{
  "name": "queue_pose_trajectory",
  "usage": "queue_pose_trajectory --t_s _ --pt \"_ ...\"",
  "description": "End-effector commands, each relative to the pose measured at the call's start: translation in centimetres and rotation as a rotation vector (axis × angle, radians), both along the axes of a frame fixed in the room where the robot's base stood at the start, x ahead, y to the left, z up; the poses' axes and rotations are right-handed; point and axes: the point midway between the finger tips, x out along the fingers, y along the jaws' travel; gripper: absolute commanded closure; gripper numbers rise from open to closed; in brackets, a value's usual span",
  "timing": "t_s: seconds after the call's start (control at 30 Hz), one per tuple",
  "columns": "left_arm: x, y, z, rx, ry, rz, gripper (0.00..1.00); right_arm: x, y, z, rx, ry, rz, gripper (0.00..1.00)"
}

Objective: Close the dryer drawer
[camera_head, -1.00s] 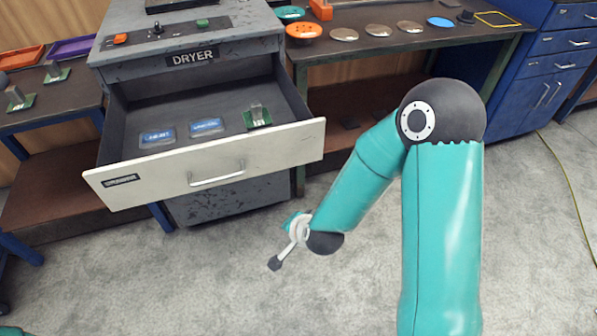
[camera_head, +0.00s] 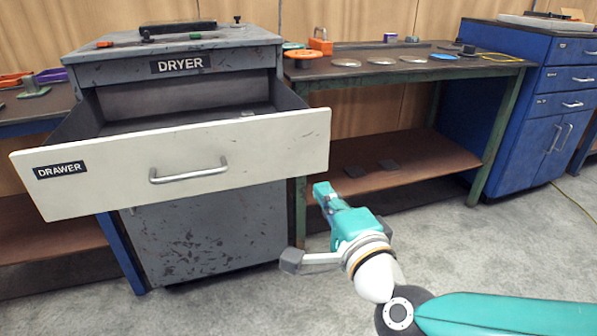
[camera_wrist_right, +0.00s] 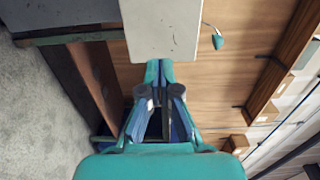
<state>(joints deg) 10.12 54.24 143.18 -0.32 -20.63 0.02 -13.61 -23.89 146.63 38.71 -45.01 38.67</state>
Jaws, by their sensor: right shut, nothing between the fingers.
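The grey dryer (camera_head: 188,225) stands at the left in the head view. Its drawer (camera_head: 120,178) is pulled out, with a cream front, a bar handle (camera_head: 188,174) and a "DRAWER" label. The front hides most of the drawer's inside. My right gripper (camera_head: 322,190) is shut and empty, just below and beside the front's right end in the head view. In the right wrist view the gripper (camera_wrist_right: 158,68) points at a pale panel (camera_wrist_right: 162,28), which looks like the drawer front. Contact cannot be told. My left gripper is out of view.
A workbench (camera_head: 440,68) with discs and a lower shelf (camera_head: 400,165) stands right of the dryer. A blue cabinet (camera_head: 530,105) is farther right. Another bench is partly hidden behind the drawer at left. The grey floor in front is clear.

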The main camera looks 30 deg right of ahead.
Motion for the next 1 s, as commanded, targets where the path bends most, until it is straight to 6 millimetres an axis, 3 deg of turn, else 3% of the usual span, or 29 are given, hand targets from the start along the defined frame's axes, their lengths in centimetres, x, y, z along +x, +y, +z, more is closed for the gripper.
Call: queue_pose_trajectory --t_s 0.27,0.47,0.5,0.7,1.0 --pt "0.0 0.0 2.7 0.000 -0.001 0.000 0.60 2.2 -0.6 0.5 -0.004 0.008 -0.003 1.00" --pt "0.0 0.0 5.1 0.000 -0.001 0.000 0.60 5.1 -1.3 0.4 -0.002 0.011 -0.001 1.00" --pt "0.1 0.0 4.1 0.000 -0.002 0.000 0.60 6.0 -1.5 -0.2 0.000 0.003 0.000 1.00" --pt "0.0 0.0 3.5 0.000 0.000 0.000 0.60 10.0 -2.4 -0.2 -0.001 0.003 0.001 1.00" --pt "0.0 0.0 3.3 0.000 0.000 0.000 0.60 13.2 -3.1 0.0 -0.001 0.002 0.002 1.00"
